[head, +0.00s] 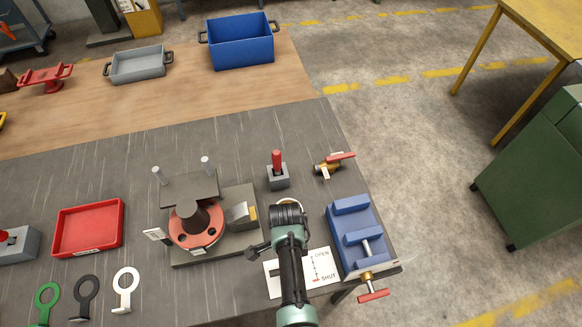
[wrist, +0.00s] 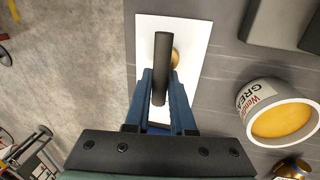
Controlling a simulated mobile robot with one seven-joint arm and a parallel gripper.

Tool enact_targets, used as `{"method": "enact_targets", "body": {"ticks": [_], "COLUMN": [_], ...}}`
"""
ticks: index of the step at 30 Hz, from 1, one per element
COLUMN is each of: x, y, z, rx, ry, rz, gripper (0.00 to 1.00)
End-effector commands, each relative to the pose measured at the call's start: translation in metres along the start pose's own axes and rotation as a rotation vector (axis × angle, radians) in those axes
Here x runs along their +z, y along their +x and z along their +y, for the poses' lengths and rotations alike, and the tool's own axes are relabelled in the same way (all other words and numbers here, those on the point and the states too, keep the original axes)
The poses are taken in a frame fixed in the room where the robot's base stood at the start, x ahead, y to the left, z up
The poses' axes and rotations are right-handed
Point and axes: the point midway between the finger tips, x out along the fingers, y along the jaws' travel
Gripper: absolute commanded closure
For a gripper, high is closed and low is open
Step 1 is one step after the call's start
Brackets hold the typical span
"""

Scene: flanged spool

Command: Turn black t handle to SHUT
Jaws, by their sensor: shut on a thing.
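The black T handle (wrist: 162,62) stands out from a white plate (wrist: 201,45) in the wrist view, its bar running up and down the picture. Part of a brass stem (wrist: 176,57) shows beside it. My gripper (wrist: 162,88) has its blue fingers shut on the near part of the bar, one on each side. In the head view, the plate (head: 323,281) carries a scale with OPEN at the top and SHUT at the bottom. My arm covers the handle and fingertips there, so its pointing against the scale cannot be told.
A blue vise (head: 352,235) with a red handle stands close to the plate's right. A red-levered block (head: 278,178) and a brass valve (head: 326,167) lie beyond. A spool fixture (head: 190,225) stands left. A grease tin (wrist: 278,117) is near my gripper's right in the wrist view.

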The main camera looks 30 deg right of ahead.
Motion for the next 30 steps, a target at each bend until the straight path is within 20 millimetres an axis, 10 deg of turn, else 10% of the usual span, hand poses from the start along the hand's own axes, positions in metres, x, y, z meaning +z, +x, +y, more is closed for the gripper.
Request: {"method": "enact_targets", "body": {"ticks": [2,3,7,20,30], "x": [0.002,0.002,0.001,0.000,0.001], "y": [0.001,0.001,0.001,-0.008,-0.073], "z": [0.001,0.001,0.001,-0.001,-0.002], "rx": [0.005,0.005,0.004,-0.002,-0.005], "ry": [0.000,0.000,-0.001,-0.001,-0.002], "rz": [-0.005,-0.005,-0.004,-0.001,-0.001], "gripper": [1.00,0.72,0.49,0.48,0.48]}}
